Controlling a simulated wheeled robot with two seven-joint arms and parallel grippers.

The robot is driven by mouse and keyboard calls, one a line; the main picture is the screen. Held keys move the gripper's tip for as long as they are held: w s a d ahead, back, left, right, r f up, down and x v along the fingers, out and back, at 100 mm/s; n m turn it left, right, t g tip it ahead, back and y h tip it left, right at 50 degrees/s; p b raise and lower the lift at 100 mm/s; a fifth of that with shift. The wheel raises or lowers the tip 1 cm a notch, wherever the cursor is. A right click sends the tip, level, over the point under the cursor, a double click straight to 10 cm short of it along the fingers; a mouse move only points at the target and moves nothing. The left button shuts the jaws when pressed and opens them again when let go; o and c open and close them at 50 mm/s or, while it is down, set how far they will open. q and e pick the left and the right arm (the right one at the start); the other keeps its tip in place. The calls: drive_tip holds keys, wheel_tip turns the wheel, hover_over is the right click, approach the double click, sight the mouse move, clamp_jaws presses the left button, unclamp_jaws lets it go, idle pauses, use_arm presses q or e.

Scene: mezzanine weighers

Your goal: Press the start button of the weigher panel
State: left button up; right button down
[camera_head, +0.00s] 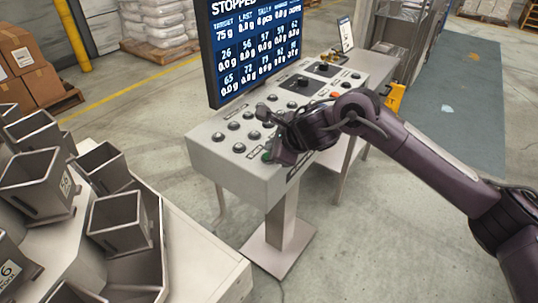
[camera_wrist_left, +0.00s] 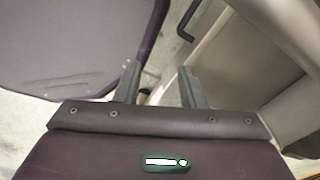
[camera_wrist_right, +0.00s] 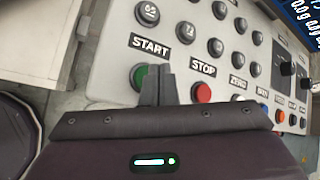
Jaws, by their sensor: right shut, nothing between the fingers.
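The weigher panel (camera_head: 235,165) is a grey sloped console on a pedestal, with several dark round knobs. Its green start button (camera_wrist_right: 138,77), under the START label, shows in the right wrist view, partly covered by my right fingers. It also shows as a small green spot in the head view (camera_head: 267,157). My right gripper (camera_wrist_right: 158,68) is shut and empty, its tips over the button's right side; I cannot tell whether they touch it. The red stop button (camera_wrist_right: 202,92) is just right of the fingers. My left gripper (camera_wrist_left: 160,80) is open and empty, away from the panel.
A screen (camera_head: 255,45) reading STOPPED stands behind the panel's knobs. Weigher buckets (camera_head: 120,222) stand at the left on a pale frame. Boxes (camera_head: 25,55) and stacked sacks (camera_head: 155,18) are further back. Floor is clear in front of the pedestal.

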drive_tip(key=shift+f, duration=0.15)
drive_tip(key=shift+f+b, duration=0.25)
drive_tip(key=shift+b, duration=0.4)
drive_tip(key=shift+f+b, duration=0.55)
drive_tip(key=shift+b, duration=0.05)
idle(0.6)
drive_tip(key=shift+r, duration=0.1)
drive_tip(key=shift+r+p, duration=0.4)
drive_tip(key=shift+r, duration=0.4)
drive_tip(key=shift+r+p, duration=1.45)
drive_tip(key=shift+r, duration=1.1)
drive_tip(key=shift+a+f, duration=0.1)
